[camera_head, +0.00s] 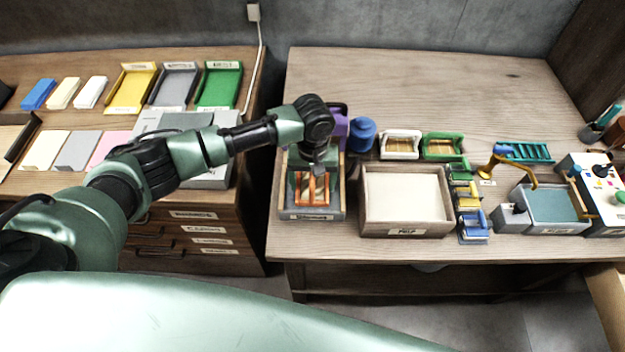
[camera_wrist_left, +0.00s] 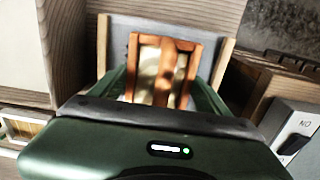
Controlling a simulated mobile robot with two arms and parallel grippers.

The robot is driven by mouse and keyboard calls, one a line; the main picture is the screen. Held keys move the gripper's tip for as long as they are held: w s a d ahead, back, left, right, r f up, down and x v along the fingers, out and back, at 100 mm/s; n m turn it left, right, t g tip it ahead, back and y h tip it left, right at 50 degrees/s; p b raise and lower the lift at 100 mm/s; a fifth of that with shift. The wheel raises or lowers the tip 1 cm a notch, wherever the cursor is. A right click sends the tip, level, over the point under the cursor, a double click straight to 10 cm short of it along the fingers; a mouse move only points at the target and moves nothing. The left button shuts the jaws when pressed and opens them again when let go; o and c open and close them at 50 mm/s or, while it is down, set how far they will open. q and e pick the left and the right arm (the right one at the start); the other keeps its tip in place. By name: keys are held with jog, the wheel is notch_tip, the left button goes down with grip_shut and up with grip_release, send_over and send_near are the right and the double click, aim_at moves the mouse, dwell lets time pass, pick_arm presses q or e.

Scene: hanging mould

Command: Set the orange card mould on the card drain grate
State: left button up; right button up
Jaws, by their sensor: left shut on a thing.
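The orange card mould (camera_head: 312,187) is a small orange wooden frame with a pale middle. It also shows in the left wrist view (camera_wrist_left: 191,72). My left gripper (camera_head: 318,165) is shut on it, with a green finger on each side in the wrist view. The mould is over or in a wood-sided grey tray (camera_head: 341,195) at the left of the right table. I cannot tell whether it touches the tray's floor. The tray's front label is too small to read, so I cannot confirm that it is the card drain grate. My right gripper is not in view.
A wooden pulp vat (camera_head: 405,229) stands right beside the tray. A blue jar (camera_head: 362,134), a white mould (camera_head: 400,144) and a green mould (camera_head: 442,146) are behind it. Several small moulds and a water basin (camera_head: 550,226) lie further right. The table's back is clear.

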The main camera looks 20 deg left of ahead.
pick_arm(q)
jog(key=shift+f, duration=0.25)
jog(key=o, duration=1.4)
notch_tip(320, 180, up, 8)
jog(key=shift+f+b, duration=0.1)
jog(key=shift+b, duration=0.6)
